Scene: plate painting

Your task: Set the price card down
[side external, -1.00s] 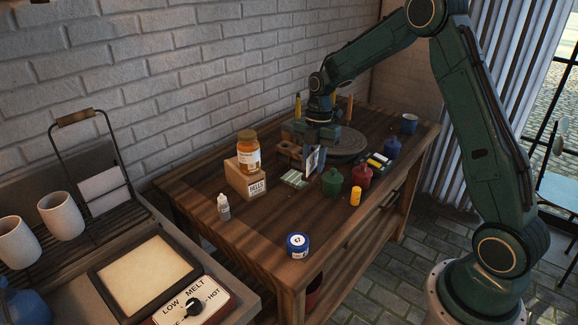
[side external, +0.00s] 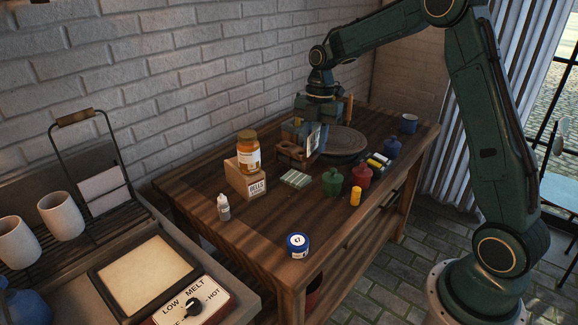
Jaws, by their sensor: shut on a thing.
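The price card (side external: 314,139), a small upright panel with a pale face and bluish edge, is in my gripper (side external: 312,125). My gripper points down, shut on the card, above the back part of the wooden table. The card is beside the round dark turntable (side external: 348,144), at its left edge in the picture. A wooden holder (side external: 290,153) stands just left of and below the card. I cannot tell whether the card's lower edge touches anything. The fingertips are small and partly hidden.
A pale ribbed tile (side external: 296,179) lies in front of the holder. Green (side external: 333,182), red (side external: 361,174) and blue (side external: 392,147) bottles stand at right.

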